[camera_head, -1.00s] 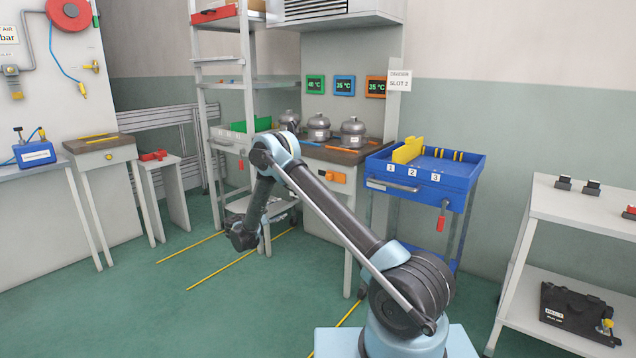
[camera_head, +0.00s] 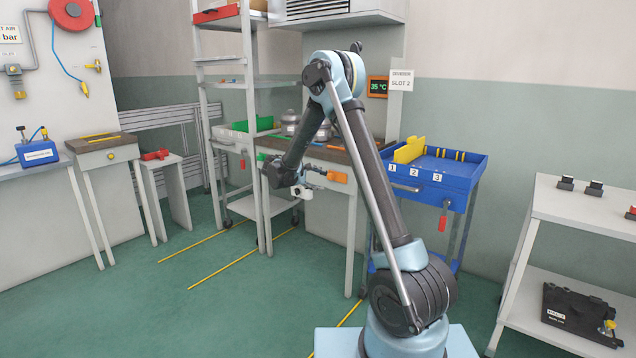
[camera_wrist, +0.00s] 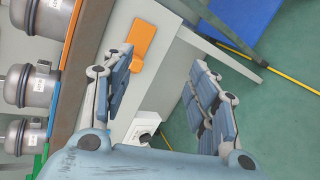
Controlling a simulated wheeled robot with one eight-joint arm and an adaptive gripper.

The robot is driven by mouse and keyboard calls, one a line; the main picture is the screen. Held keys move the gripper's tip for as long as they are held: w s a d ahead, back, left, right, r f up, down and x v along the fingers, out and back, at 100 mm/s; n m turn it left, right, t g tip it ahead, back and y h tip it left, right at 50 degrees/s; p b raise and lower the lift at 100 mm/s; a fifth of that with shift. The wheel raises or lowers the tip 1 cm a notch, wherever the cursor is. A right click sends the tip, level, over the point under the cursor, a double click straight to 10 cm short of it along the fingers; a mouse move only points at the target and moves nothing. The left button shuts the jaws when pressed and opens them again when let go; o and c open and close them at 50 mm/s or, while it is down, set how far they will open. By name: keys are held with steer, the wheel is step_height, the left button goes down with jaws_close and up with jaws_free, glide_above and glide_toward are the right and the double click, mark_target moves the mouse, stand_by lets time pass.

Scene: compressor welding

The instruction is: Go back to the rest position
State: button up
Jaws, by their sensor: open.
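My gripper (camera_head: 318,182) hangs in front of the workbench (camera_head: 340,202), below its top, with the wrist to its left. In the wrist view my gripper (camera_wrist: 165,82) has its two blue-grey fingers spread wide apart, with nothing held between them. My arm is folded, its elbow high and its forearm sloping down to the left. The rest position itself is not marked in any view.
Several metal compressors (camera_wrist: 32,85) stand on the bench; my arm partly hides them in the head view. An orange part (camera_head: 337,177) is on the bench front. A blue tray cart (camera_head: 452,190) stands right of it. Open green floor (camera_head: 225,310) lies in front.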

steer(key=s+d+r+m+g+y, duration=0.2)
steer(key=s+d+r+m, duration=0.15)
steer(key=s+d, duration=0.7)
steer(key=s+d+r+m+g+y, duration=0.25)
steer(key=s+d+r, duration=0.4)
steer(key=s, duration=0.75)
steer(key=s+d+f+m+g+y, duration=0.1)
steer(key=s+d+f, duration=0.15)
steer(key=s, duration=0.65)
steer(key=s+d+f+m+g+y, duration=0.1)
steer(key=s+d+f+m, duration=0.15)
steer(key=s, duration=0.65)
steer(key=s+a+f+m+y, duration=0.1)
steer(key=s+f, duration=0.2)
steer(key=s, duration=0.3)
steer(key=s+a+f+m+y, duration=0.1)
steer(key=s+f+y, duration=0.1)
steer(key=s+f, duration=0.2)
steer(key=s, duration=0.3)
steer(key=shift+s+a, duration=0.15)
steer(key=shift+a, duration=0.05)
